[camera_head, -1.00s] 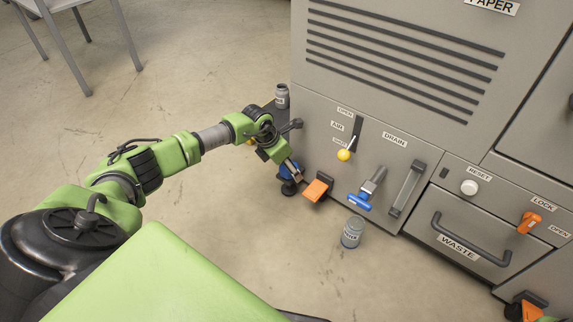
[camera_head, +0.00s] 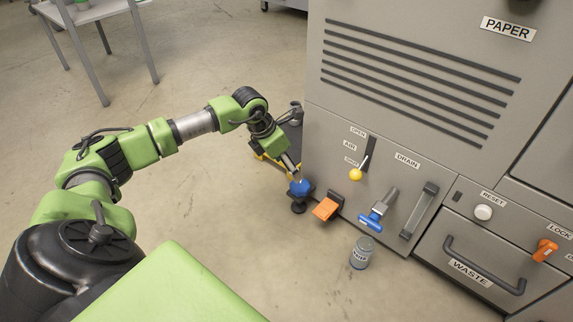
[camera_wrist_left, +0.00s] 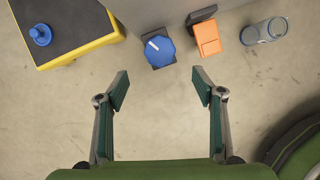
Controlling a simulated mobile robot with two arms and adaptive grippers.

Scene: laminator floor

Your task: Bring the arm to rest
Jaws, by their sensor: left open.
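My left arm reaches in from the left in the head view. Its gripper (camera_head: 292,168) points down just above and behind a blue knob (camera_head: 301,187) on a black base. In the left wrist view the gripper (camera_wrist_left: 161,88) has its two fingers spread wide with only bare floor between them. The blue knob (camera_wrist_left: 159,50), with a white mark on top, is beyond the fingertips and apart from them. My right gripper is not in view.
An orange pedal (camera_head: 326,209), a blue drain handle (camera_head: 371,222) and a grey can (camera_head: 360,254) are right of the knob, by the grey machine (camera_head: 390,140). A yellow-edged dark platform (camera_wrist_left: 75,22) is left of the knob. Open floor (camera_head: 200,190) lies left.

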